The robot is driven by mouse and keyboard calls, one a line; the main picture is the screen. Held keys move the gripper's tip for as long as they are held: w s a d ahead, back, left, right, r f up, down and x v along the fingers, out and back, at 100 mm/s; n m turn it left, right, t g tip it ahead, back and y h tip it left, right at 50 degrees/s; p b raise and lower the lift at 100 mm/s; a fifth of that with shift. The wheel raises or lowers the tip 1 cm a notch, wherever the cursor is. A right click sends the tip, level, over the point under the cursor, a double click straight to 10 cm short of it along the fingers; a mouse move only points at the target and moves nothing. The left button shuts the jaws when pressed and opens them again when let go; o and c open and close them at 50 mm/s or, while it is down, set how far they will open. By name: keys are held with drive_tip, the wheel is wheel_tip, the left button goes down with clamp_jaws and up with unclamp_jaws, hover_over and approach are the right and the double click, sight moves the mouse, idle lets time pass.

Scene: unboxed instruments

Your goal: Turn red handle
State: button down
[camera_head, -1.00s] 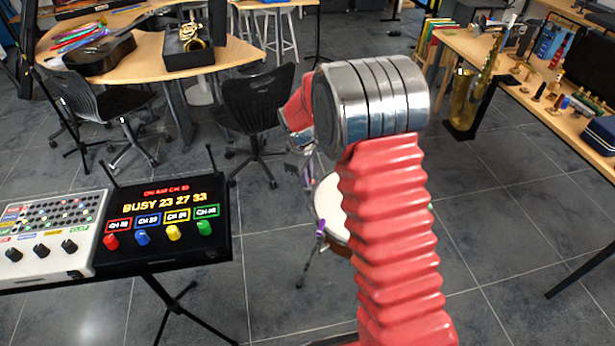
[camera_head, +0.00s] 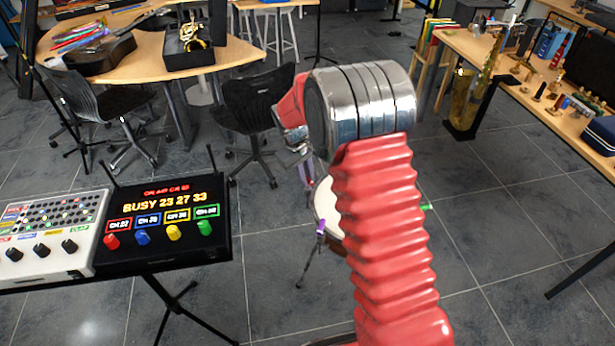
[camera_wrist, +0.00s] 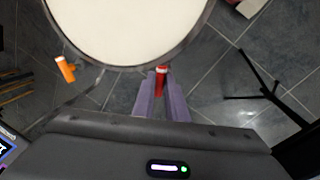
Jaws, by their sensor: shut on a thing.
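The red handle (camera_wrist: 161,80) is a small red peg with a pale band, at the near rim of a white-topped drum (camera_wrist: 130,25) in the wrist view. My gripper (camera_wrist: 161,88) has purple fingers, one on each side of the red handle. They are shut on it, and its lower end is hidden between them. In the head view the drum (camera_head: 327,205) is largely covered by my red arm, and the red handle cannot be made out clearly there.
An orange handle (camera_wrist: 65,69) sits at the drum's left in the wrist view. A purple handle (camera_head: 321,227) and a green one (camera_head: 426,207) show in the head view. A black panel with coloured knobs (camera_head: 165,222) stands left. A black chair (camera_head: 255,105) is behind.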

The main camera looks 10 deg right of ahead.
drive_tip(key=shift+m+g, duration=0.3)
drive_tip(key=shift+m, duration=1)
drive_tip(key=shift+w, duration=0.1)
drive_tip(key=c, duration=1.8)
unclamp_jaws()
wheel_tip(320, 180, up, 14)
drive_tip(key=a, duration=0.2)
drive_tip(key=shift+s+a+f, duration=0.25)
drive_tip(key=shift+a, duration=0.15)
